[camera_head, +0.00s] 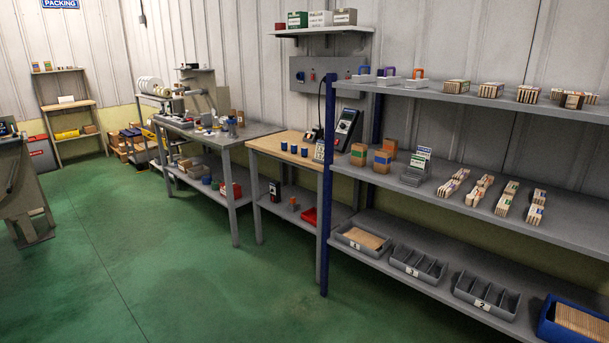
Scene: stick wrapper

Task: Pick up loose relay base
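I cannot make out a loose relay base with certainty; the small items are too far off to tell. A small dark item with an orange top (294,203) stands on the lower shelf of the wood-topped bench (283,148). A dark upright device (274,191) stands left of it, and a red tray (310,217) lies to its right. Several small parts (220,126) stand on the grey bench (262,130), too small to name. Neither of my grippers shows in the head view.
A blue-posted shelf rack (325,190) stands at the right, with stick bundles (453,183), grey divided bins (418,264) and a blue bin (545,325). A grey table (28,200) stands at the left edge. The green floor (150,260) between is clear.

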